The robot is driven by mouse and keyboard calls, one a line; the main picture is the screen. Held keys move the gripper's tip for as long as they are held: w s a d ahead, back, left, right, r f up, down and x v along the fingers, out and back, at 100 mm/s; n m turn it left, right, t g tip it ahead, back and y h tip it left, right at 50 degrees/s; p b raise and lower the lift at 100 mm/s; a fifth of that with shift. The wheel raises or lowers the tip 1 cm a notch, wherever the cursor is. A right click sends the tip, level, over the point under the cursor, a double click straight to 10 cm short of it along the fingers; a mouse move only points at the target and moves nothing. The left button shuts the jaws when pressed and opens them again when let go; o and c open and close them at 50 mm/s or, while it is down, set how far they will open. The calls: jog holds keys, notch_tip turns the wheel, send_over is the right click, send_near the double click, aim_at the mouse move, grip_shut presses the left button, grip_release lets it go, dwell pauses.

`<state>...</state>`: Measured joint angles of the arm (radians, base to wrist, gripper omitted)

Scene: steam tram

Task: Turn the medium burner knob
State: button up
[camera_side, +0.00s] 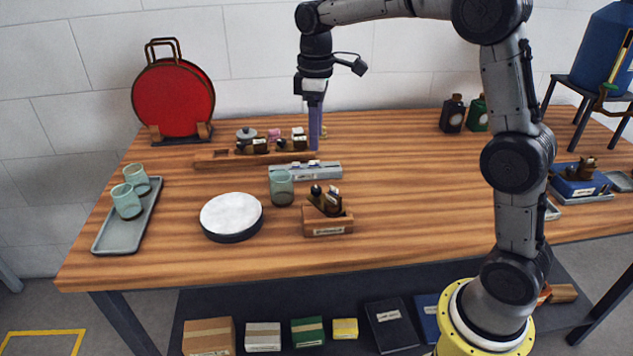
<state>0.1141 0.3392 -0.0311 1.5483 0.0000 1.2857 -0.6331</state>
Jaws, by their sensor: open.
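My gripper (315,146) points straight down over the back middle of the wooden table, with purple fingers. Its fingertips end close to the table, at the right end of a low wooden rack (214,163) and just behind a grey labelled block (305,171). The fingers overlap in this view, so the gap between them is hidden. I cannot make out a burner knob or tell which thing is the medium burner. A round dark-sided disc with a white top (231,213) lies at the front left, well away from my gripper.
A pale green cup (282,187) and a wooden holder (328,224) stand in front of the grey block. A tray (101,239) with two cups is at left, a red round thing (172,98) behind. Dark bottles (453,114) stand back right. The table's centre right is clear.

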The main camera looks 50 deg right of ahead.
aim_at(316, 188)
notch_tip(316, 188, down, 13)
jog(key=shift+f, duration=0.2)
dwell(0.3)
grip_shut()
